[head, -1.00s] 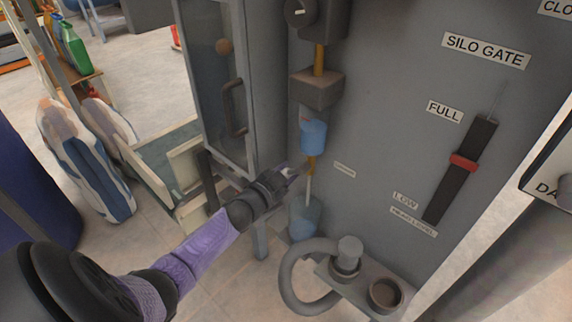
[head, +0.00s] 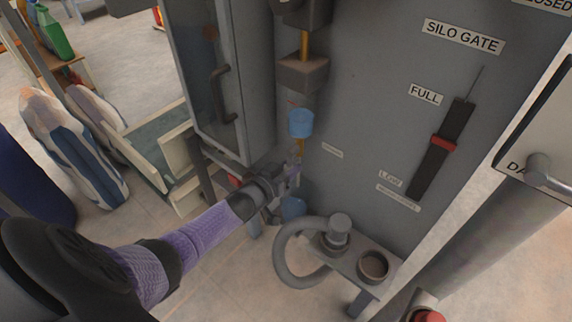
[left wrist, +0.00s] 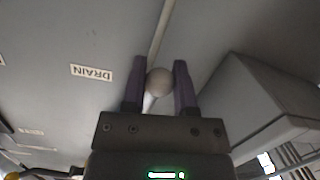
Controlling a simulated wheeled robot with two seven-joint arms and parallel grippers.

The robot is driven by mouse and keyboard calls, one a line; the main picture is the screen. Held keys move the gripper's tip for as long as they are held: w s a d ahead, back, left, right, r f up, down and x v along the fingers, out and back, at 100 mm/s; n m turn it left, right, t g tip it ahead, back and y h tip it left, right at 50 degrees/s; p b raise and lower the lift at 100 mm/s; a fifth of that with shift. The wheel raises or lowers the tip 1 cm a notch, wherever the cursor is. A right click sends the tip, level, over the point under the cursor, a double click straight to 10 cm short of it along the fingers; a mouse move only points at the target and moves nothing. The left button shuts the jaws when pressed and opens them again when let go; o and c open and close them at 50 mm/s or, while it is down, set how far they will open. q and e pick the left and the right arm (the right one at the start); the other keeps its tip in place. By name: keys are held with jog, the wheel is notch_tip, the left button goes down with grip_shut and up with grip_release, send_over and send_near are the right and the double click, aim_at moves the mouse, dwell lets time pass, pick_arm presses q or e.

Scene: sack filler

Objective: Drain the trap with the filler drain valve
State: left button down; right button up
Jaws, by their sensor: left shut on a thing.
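The trap, a blue bowl (head: 301,122), hangs on the grey filler panel below a grey block and an orange pipe. A blue container (head: 293,207) stands under it, partly hidden by my left gripper (head: 291,174). In the left wrist view the gripper (left wrist: 159,78) is shut on a round grey knob (left wrist: 159,80) with a pale stem, which I take for the drain valve handle. A DRAIN label (left wrist: 91,73) is on the panel beside it. In the head view the valve is mostly hidden behind the fingers. My right gripper is not in view.
A grey hose (head: 290,262) loops below right of the gripper. The silo gate level slider (head: 443,145) is on the panel. Striped sacks (head: 72,148) stand at left.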

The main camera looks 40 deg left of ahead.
pick_arm(q)
jog(key=shift+d, duration=0.1)
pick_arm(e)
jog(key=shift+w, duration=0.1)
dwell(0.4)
pick_arm(q)
jog(key=shift+c, duration=2)
grip_release()
jog(key=shift+s+r+p, duration=0.15)
jog(key=shift+s+p, duration=0.15)
jog(key=s+r+p, duration=0.1)
jog(key=s+p, duration=0.3)
jog(key=s, duration=0.5)
jog(key=shift+s+a+r, duration=0.15)
jog(key=shift+a, duration=0.15)
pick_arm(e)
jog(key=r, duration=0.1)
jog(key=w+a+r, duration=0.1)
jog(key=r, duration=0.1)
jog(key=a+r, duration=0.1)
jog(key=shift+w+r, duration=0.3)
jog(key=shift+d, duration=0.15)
